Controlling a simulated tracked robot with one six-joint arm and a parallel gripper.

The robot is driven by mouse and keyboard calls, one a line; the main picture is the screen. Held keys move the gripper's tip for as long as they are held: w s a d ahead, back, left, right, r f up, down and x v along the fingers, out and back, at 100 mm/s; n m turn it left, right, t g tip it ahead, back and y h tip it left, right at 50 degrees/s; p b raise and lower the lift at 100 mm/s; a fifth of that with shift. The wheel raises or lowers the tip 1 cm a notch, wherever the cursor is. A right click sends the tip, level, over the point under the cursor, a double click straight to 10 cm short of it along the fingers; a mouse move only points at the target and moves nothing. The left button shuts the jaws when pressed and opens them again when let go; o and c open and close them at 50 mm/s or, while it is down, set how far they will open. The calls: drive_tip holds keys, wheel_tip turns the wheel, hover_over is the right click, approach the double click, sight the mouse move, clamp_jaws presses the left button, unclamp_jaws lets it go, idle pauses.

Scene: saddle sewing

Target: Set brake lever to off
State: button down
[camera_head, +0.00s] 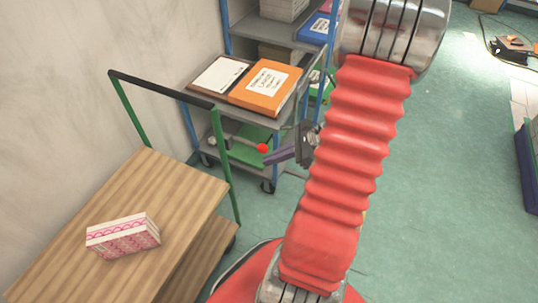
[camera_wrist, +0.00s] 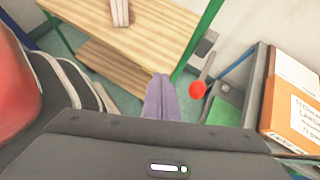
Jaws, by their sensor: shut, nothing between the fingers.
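The brake lever is a thin rod with a red ball knob (camera_head: 262,148). In the wrist view the red knob (camera_wrist: 197,89) hangs at the rod's near end, below a grey wall box (camera_wrist: 204,43). My gripper (camera_head: 267,160) has purple-grey fingers that are shut and empty. In the head view its tips appear close beside the knob. In the wrist view the fingertips (camera_wrist: 160,78) are left of the knob with a gap. I cannot tell any off marking.
A wooden cart (camera_head: 165,190) with a green-framed handle stands at the left, carrying a pink-patterned box (camera_head: 123,236).

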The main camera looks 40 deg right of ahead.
drive_tip(key=s+d+f+m+t+h, duration=0.1)
drive_tip(key=s+d+f+m+t, duration=0.2)
drive_tip(key=d+f+m, duration=0.3)
drive_tip(key=shift+s+d+m+h, duration=0.4)
drive_tip(key=shift+s+d, duration=0.05)
drive_tip(key=shift+d, duration=0.2)
drive_tip(key=x, duration=1)
drive_tip(key=shift+w+d+r, duration=0.1)
drive_tip(key=shift+w+r, duration=0.1)
drive_tip(key=shift+r, duration=0.5)
drive_tip(key=shift+w+d+r, duration=0.1)
drive_tip(key=shift+w+r, duration=0.1)
drive_tip(key=shift+r, duration=0.45)
drive_tip(key=shift+w+d+r, duration=0.1)
drive_tip(key=shift+w+r, duration=0.1)
drive_tip(key=shift+r, duration=0.5)
drive_tip(key=shift+a, duration=0.2)
drive_tip(key=shift+d+r, duration=0.1)
drive_tip(key=shift+d, duration=0.05)
drive_tip(key=shift+r, duration=0.25)
